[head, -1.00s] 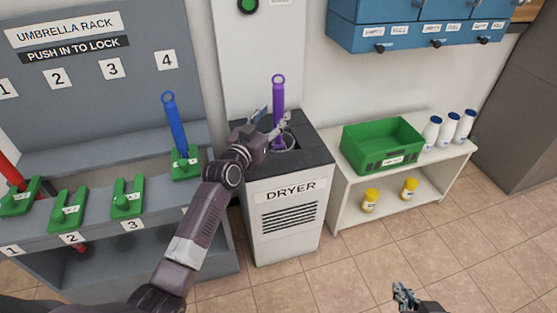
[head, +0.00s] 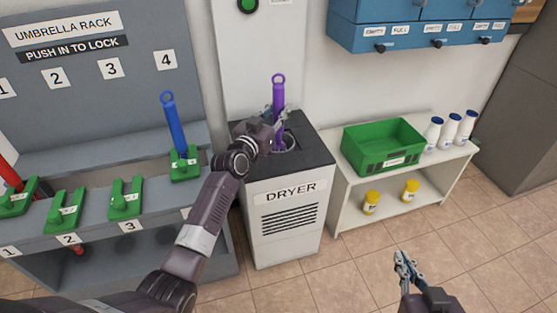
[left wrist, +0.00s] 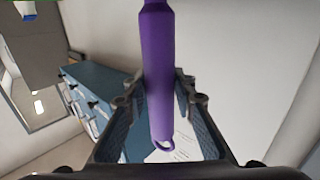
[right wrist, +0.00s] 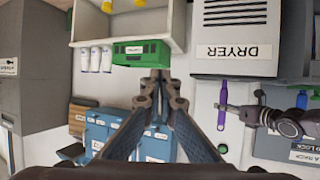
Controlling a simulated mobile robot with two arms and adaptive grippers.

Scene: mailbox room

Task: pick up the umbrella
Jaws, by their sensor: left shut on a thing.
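The purple umbrella (head: 279,93) stands upright in the round opening on top of the dryer (head: 285,221), with its ring handle at the top. My left gripper (head: 277,115) is at the umbrella's upper part, shut on it. In the left wrist view the purple shaft (left wrist: 159,70) runs between the two fingers (left wrist: 158,92), with the ring at its lower end. The umbrella's lower part is hidden inside the dryer. My right gripper (head: 403,262) is over the floor at the lower right, empty. Its fingers (right wrist: 160,85) come together in the right wrist view.
A blue umbrella (head: 175,122) stands in a green holder of the umbrella rack (head: 110,80) left of the dryer. A red umbrella (head: 9,174) is at the far left. A white shelf with a green crate (head: 366,159) and bottles is on the right. Blue cabinets hang above.

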